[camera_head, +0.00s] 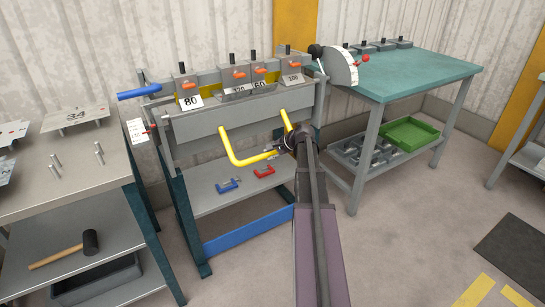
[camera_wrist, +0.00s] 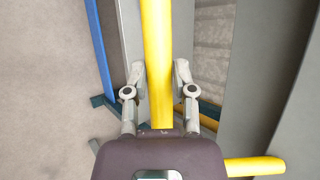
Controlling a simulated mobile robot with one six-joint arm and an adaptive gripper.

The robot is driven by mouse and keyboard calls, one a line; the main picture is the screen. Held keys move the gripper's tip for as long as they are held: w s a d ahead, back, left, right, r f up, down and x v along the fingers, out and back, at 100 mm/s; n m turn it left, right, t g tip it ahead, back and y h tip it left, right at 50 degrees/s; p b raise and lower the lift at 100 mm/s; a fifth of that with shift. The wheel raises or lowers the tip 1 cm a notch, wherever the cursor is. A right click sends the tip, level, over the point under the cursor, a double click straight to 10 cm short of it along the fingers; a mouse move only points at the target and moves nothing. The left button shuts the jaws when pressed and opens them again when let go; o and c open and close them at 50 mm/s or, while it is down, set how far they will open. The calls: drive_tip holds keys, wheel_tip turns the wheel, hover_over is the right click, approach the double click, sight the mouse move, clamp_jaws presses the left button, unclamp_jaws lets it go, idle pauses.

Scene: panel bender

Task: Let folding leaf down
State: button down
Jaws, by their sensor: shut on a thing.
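The panel bender's folding leaf (camera_head: 200,132) is the long grey panel across the front of the machine. A yellow U-shaped handle (camera_head: 240,160) sticks out from it toward me. My gripper (camera_head: 283,148) is at the right part of the handle's crossbar. In the wrist view the yellow bar (camera_wrist: 157,40) runs between the two fingers of my gripper (camera_wrist: 160,74), which are closed around it. My arm hides the handle's right corner in the head view. The leaf's exact angle is hard to tell.
Numbered clamp blocks (camera_head: 187,88) with orange levers line the bender's top. A blue lever (camera_head: 139,91) sticks out at its left. A grey table (camera_head: 60,185) stands left and a green-topped bench (camera_head: 415,72) right. Two small clamps lie on the lower shelf (camera_head: 220,202).

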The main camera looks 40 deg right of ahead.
drive_tip(key=shift+w+d+f+b, duration=0.35)
drive_tip(key=shift+w+f, duration=0.15)
drive_tip(key=shift+f, duration=0.05)
drive_tip(key=shift+c, duration=2.2)
unclamp_jaws()
drive_tip(key=shift+w+f, duration=0.1)
drive_tip(key=shift+a, duration=0.15)
